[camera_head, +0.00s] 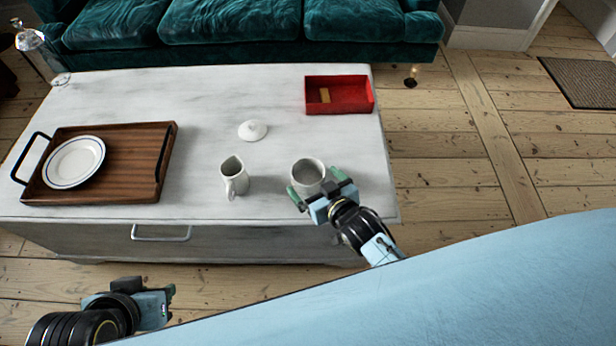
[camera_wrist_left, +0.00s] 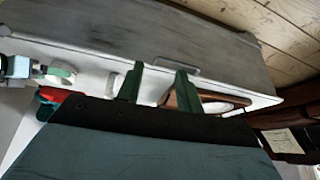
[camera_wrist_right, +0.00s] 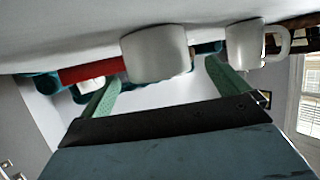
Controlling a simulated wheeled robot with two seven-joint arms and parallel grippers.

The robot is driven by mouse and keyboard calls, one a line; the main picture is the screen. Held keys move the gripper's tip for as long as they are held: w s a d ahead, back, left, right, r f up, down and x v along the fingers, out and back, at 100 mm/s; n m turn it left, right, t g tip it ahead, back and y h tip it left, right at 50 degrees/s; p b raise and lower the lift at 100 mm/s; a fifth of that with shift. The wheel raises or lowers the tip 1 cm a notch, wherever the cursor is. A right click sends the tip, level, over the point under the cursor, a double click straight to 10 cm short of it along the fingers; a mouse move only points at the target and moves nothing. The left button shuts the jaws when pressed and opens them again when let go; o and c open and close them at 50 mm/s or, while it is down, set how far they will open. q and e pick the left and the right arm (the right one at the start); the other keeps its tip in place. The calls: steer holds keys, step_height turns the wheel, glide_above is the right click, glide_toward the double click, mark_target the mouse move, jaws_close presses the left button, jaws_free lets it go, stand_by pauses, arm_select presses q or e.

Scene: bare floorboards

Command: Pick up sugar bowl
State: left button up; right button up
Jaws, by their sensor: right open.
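The sugar bowl (camera_head: 306,171) is a white, round, open bowl standing upright near the table's front right. It also shows in the right wrist view (camera_wrist_right: 155,53). A white lid (camera_head: 253,131) lies apart from it, farther back on the table. My right gripper (camera_head: 317,186) is open at the bowl's near side, with its green fingers spread. In the right wrist view the bowl appears between the finger lines; I cannot tell whether they touch it. My left gripper (camera_head: 171,300) is open and empty, in front of the table and away from the bowl.
A white creamer jug (camera_head: 233,178) stands left of the bowl. A wooden tray (camera_head: 140,155) with a plate (camera_head: 74,162) is at the left. A red box (camera_head: 350,95) sits at the back right of the marble table (camera_head: 200,95). A green sofa (camera_head: 235,25) stands behind.

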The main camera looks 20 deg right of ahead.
mark_target(311, 176)
steer(key=b+x, duration=0.2)
steer(key=x, duration=0.2)
steer(key=shift+w+r, duration=0.15)
steer(key=shift+w, duration=0.15)
arm_select(q)
steer(key=w+d+r+t+h, duration=0.2)
steer(key=w+d+r+t, duration=0.1)
steer(key=w+r+t, duration=0.3)
steer(key=shift+w+d, duration=0.4)
steer(key=shift+w, duration=0.75)
arm_select(e)
steer(key=c, duration=0.9)
steer(key=shift+c, duration=0.8)
arm_select(q)
steer(key=shift+f, duration=0.1)
arm_select(e)
steer(key=shift+r, duration=0.1)
